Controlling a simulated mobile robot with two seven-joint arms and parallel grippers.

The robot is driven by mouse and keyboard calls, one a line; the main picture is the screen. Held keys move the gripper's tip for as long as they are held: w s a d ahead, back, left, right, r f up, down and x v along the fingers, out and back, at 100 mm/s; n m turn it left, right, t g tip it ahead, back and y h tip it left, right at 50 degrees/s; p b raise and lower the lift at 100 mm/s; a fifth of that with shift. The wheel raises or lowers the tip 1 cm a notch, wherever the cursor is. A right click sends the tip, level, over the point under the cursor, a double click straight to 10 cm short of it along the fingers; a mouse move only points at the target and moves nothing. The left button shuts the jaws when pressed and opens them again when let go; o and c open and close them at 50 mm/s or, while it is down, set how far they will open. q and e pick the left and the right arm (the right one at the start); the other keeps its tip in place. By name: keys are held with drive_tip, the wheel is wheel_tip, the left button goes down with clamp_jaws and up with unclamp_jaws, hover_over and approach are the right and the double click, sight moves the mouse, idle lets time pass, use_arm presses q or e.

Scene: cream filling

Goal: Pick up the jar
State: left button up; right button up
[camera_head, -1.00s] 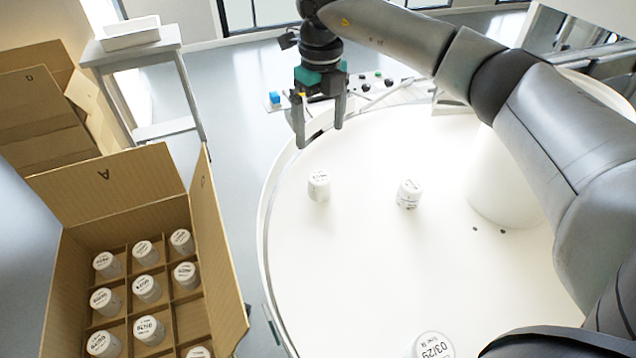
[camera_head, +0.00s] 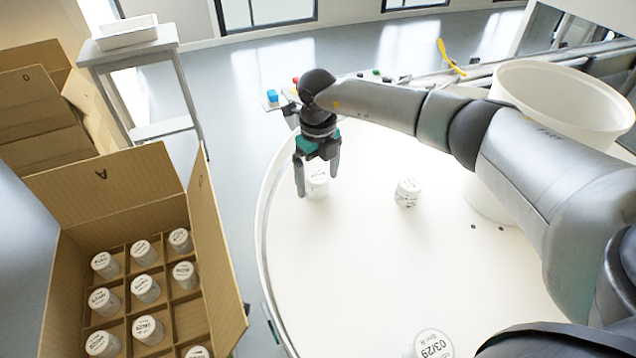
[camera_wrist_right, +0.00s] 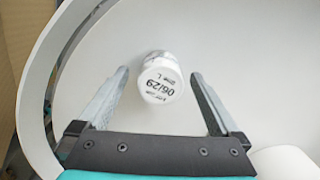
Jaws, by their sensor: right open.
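A small white jar (camera_head: 317,185) with dark print stands on the round white table near its left rim. My right gripper (camera_head: 317,188) is open, with its fingers pointing down at this jar. In the right wrist view the jar (camera_wrist_right: 162,78) lies between the two spread fingers (camera_wrist_right: 160,95), with a gap on each side, and its lid reads 06/29. A second white jar (camera_head: 408,192) stands to the right on the table. A third jar (camera_head: 433,344) marked 03/29 is at the near edge of the picture. My left gripper is not in view.
An open cardboard box (camera_head: 228,290) with dividers stands at the left, holding several white jars and some empty cells. A white cylinder with a wide rim (camera_head: 560,95) stands behind my right arm. The middle of the table (camera_head: 350,265) is clear.

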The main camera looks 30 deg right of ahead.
drive_tip(key=shift+c, duration=0.3)
drive_tip(key=c, duration=1.5)
drive_tip(key=shift+o, duration=0.2)
